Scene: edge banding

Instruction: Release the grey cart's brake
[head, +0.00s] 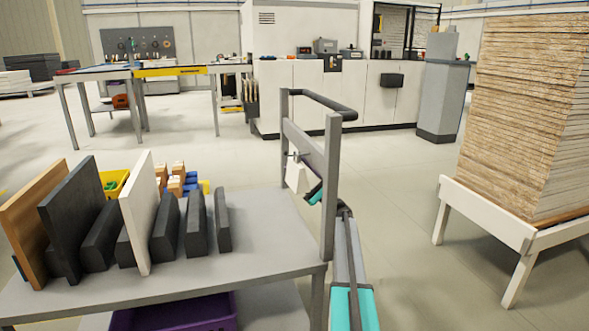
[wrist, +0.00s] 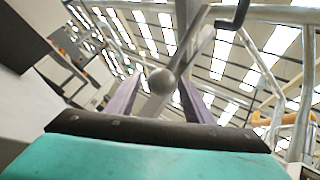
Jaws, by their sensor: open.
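The grey cart (head: 275,240) stands in front of me, with two uprights, a crossbar and a dark push handle (head: 318,103) at its right end. A small lever with a ball knob (head: 297,155), which looks like the brake, is on the crossbar. In the wrist view the round grey knob (wrist: 161,81) shows between the two fingers of my gripper (wrist: 158,88). The fingers are open, with a gap on each side of the knob. In the head view my gripper (head: 308,182) is just below the crossbar; its fingers are hard to make out there.
A purple crate (head: 175,312) is below. A board stack (head: 525,115) on a white stand (head: 487,210) is at right. Open floor lies behind the cart.

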